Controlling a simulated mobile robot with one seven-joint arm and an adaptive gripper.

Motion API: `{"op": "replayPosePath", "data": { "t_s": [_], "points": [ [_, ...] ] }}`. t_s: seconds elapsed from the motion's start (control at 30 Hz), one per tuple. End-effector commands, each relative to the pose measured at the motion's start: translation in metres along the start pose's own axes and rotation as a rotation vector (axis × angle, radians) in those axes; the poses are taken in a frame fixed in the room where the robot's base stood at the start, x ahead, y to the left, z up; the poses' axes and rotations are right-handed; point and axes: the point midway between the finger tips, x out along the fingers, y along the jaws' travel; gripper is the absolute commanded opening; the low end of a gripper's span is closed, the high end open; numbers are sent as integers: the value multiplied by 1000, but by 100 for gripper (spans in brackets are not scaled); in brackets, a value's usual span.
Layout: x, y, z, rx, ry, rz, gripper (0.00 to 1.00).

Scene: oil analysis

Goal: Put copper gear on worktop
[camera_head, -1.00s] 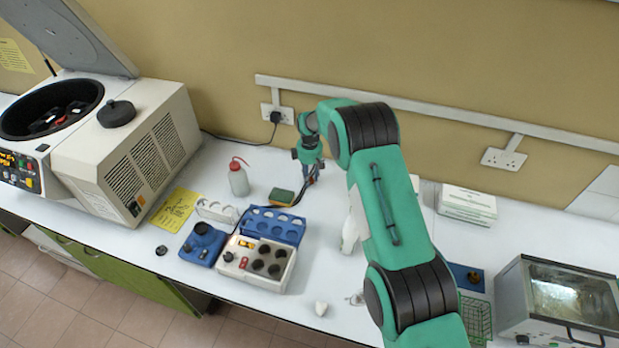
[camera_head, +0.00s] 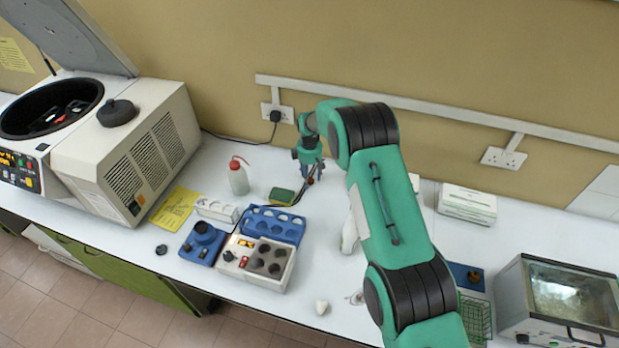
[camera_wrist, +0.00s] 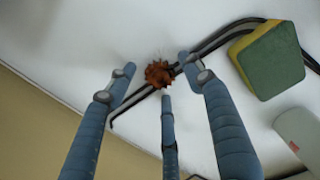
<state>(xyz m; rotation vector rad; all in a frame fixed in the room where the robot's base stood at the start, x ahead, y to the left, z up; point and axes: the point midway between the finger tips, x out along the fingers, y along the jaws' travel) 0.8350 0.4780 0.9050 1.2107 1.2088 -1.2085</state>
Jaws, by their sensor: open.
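The copper gear (camera_wrist: 158,73) is a small, toothed, orange-brown piece on the white worktop (camera_wrist: 85,50), beside a black cable. My gripper (camera_wrist: 160,78) has its blue fingers spread around the gear, with gaps between them and it. In the head view my gripper (camera_head: 309,172) points down at the back of the worktop (camera_head: 335,200), near the wall. The gear shows there only as a small brownish spot (camera_head: 310,181) under the fingers.
A green and yellow sponge (camera_wrist: 268,60) lies close beside the gripper. A wash bottle (camera_head: 239,178) stands further left. A blue rack (camera_head: 272,225) and a white heater block (camera_head: 257,262) stand in front. The black cable (camera_wrist: 215,38) runs past the fingers.

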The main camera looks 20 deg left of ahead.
Motion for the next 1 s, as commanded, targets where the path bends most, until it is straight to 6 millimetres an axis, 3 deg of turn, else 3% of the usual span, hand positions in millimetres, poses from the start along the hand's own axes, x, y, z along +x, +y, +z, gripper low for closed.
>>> {"op": "replayPosePath", "data": {
  "t_s": [0.33,0.8,1.0],
  "points": [
    [-23,0,0,0,0,1,52],
    [-93,1,0,0,1,2,52],
    [-115,1,0,0,0,1,52]
  ]
}}
